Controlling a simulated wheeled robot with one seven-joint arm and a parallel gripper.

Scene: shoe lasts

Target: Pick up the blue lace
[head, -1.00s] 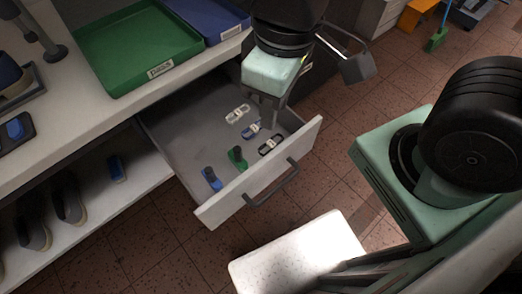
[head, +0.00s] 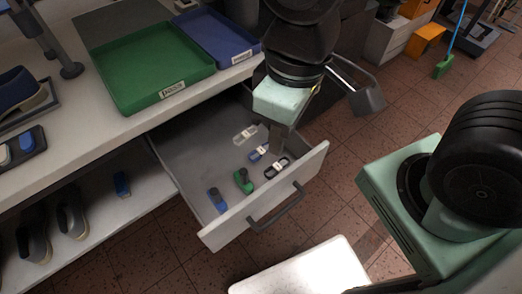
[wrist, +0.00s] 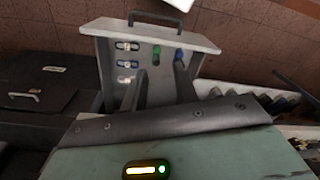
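The blue lace (head: 258,152) is a small bundle with a white band, lying in the open grey drawer (head: 187,150) between a white lace (head: 245,134) and a black lace (head: 277,168). In the wrist view the blue lace (wrist: 127,63) is in the left column, between the black and white ones. My gripper (head: 277,142) is over the back right part of the drawer, beside the blue lace in the picture. In the wrist view its two fingers (wrist: 160,70) are apart with nothing between them. Its height above the lace is hard to tell.
A green tray (head: 150,68) and a blue tray (head: 213,38) sit on the counter above. Shoes (head: 72,213) are on the shelf at left.

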